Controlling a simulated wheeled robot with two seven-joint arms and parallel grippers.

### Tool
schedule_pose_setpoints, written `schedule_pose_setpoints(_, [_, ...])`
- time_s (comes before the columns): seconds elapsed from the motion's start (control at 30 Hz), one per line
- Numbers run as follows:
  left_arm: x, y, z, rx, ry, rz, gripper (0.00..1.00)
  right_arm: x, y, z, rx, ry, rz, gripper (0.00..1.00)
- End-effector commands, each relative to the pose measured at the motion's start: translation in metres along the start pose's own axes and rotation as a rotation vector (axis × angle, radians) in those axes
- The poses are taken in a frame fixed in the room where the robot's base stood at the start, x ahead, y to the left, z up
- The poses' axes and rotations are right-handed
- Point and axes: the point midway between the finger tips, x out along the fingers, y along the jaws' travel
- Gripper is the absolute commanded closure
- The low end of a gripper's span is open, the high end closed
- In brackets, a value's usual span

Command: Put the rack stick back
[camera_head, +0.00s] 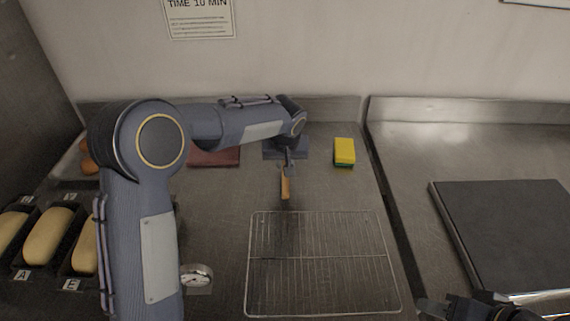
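A short brown wooden stick (285,187), which looks like the rack stick, shows just below my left gripper (287,168), behind the wire rack. The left gripper points down at the far middle of the steel counter, and its narrow fingers appear closed on the stick's upper end. The gripper hides that end, and I cannot tell whether the stick touches the counter. The wire rack (320,258) lies flat and empty in front of the stick. My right gripper (462,308) is at the bottom right edge, partly cut off; its opening is unclear.
A yellow and green sponge (344,152) stands right of my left gripper. A reddish-brown board (214,157) lies behind my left arm. Dough-filled loaf pans (37,236) stand at left, near a round dial gauge (197,276). A dark slab (510,235) lies on the right counter, across a gap.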

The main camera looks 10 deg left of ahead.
Motion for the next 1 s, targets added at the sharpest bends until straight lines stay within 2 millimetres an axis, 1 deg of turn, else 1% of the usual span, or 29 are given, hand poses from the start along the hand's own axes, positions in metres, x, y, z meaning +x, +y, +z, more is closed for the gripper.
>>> schedule_pose_setpoints(0.03, [0.007, 0.000, 0.003, 0.000, -0.002, -0.001, 1.00, 0.000, 0.000, 0.000, 0.000, 0.000, 0.000, 0.64])
schedule_pose_setpoints(0.1, [0.011, 0.000, 0.004, 0.000, 0.000, 0.001, 1.00, -0.001, 0.000, 0.000, 0.000, 0.000, 0.000, 0.64])
schedule_pose_setpoints(0.3, [0.011, 0.000, 0.004, 0.000, 0.001, 0.001, 1.00, 0.000, 0.000, 0.000, 0.000, 0.000, 0.000, 0.64])
schedule_pose_setpoints(0.4, [0.014, 0.000, 0.005, 0.000, 0.001, 0.001, 1.00, 0.003, 0.001, 0.001, 0.000, 0.000, 0.000, 0.64])
schedule_pose_setpoints(0.43, [0.014, 0.000, 0.005, 0.000, 0.000, 0.001, 0.81, 0.003, 0.001, 0.001, 0.000, 0.000, 0.000, 0.64])
schedule_pose_setpoints(0.6, [0.013, 0.000, 0.005, 0.000, 0.000, 0.001, 0.60, 0.002, 0.001, 0.001, 0.000, 0.000, 0.000, 0.64])
schedule_pose_setpoints(0.87, [0.012, 0.000, 0.005, 0.000, 0.000, 0.001, 0.60, 0.001, 0.000, 0.000, 0.000, 0.000, 0.000, 0.64])
schedule_pose_setpoints(0.93, [0.008, 0.000, 0.003, 0.000, 0.000, 0.001, 0.60, -0.003, -0.001, -0.001, 0.000, 0.000, 0.000, 0.64])
schedule_pose_setpoints(1.0, [0.003, 0.000, 0.004, 0.000, 0.002, 0.001, 0.60, 0.000, 0.000, 0.000, 0.000, 0.000, 0.000, 0.64])
